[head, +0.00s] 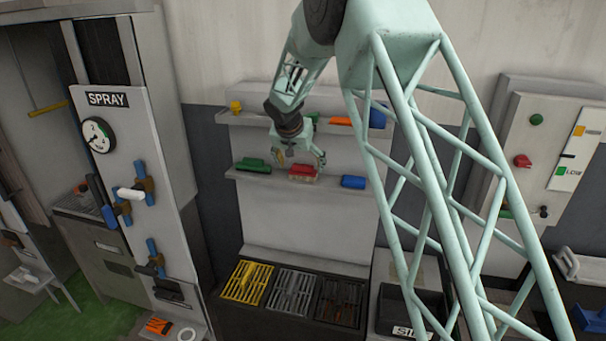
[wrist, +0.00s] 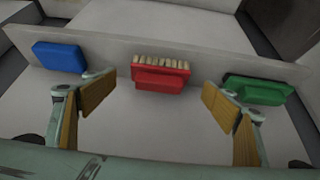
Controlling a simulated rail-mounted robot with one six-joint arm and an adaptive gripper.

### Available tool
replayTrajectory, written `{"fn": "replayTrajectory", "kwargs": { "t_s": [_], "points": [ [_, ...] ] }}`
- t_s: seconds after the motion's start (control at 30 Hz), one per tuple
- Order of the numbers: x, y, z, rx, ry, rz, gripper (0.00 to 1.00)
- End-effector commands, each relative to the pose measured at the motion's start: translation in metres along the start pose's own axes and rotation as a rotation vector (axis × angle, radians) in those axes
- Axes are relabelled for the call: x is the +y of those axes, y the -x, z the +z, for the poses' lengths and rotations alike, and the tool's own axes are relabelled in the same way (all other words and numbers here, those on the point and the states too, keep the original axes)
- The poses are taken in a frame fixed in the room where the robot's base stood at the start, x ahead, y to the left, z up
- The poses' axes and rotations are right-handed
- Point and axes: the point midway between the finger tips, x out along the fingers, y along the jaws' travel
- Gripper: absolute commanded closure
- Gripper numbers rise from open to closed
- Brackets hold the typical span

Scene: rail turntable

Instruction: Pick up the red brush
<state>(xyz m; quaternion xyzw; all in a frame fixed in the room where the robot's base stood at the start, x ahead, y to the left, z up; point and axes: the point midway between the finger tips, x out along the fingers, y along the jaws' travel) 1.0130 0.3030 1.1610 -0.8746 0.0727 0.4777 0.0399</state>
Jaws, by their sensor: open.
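The red brush (head: 302,172) sits on the lower shelf (head: 333,184) of the wall rack, between a green brush (head: 253,165) and a blue one (head: 353,182). In the wrist view the red brush (wrist: 160,75) shows pale bristles along its upper edge and lies centred ahead of the fingers. My gripper (head: 300,160) is at the lower shelf, right by the red brush. In the wrist view my gripper (wrist: 160,105) is open, with its two tan-padded fingers wide apart on either side of the brush and nothing between them in its grip.
The blue (wrist: 60,57) and green (wrist: 257,90) items lie close to the fingers on either side. An upper shelf (head: 250,119) holds several coloured items. Yellow, grey and dark grates (head: 293,290) lie below. A SPRAY panel (head: 125,190) stands at left.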

Motion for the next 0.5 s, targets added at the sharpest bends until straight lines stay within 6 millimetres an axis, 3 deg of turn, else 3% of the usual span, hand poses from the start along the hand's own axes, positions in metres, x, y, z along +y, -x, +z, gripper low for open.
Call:
{"fn": "replayTrajectory", "kwargs": {
  "t_s": [0.27, 0.5],
  "points": [
    [0.000, -0.008, 0.001, -0.001, 0.000, 0.001, 0.22],
    [0.001, -0.027, 0.002, -0.001, 0.001, 0.002, 0.22]
  ]
}}
